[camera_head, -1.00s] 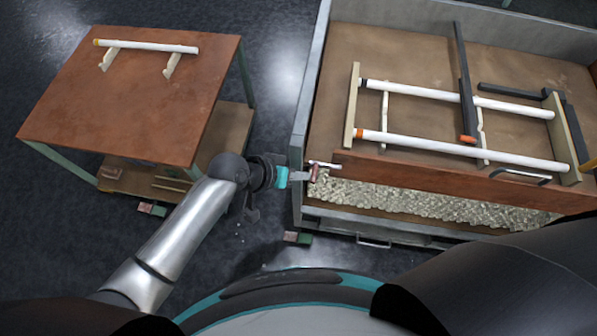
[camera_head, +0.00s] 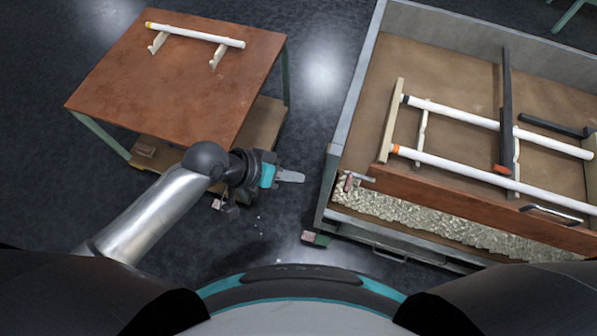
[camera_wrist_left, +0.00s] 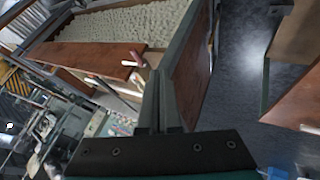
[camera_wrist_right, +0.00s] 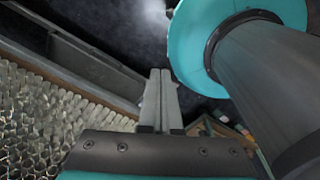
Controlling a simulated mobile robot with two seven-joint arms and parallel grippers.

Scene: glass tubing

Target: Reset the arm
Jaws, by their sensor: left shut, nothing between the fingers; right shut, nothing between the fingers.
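My left gripper (camera_head: 291,176) is shut and empty. In the head view it points right, over the floor between the small table and the crate's left wall. In the left wrist view its closed fingers (camera_wrist_left: 160,100) show with the crate beyond. My right gripper is out of the head view. In the right wrist view its fingers (camera_wrist_right: 160,100) are shut together with nothing between them, near a bed of glass tubing (camera_wrist_right: 50,130).
A wooden table (camera_head: 180,90) at upper left bears a white tube (camera_head: 195,35) on two supports. The crate (camera_head: 352,105) at right holds two white tubes on a wooden rack and a dark bar (camera_head: 506,110). A board with a handle (camera_head: 550,214) borders the glass tubing. Dark floor lies between.

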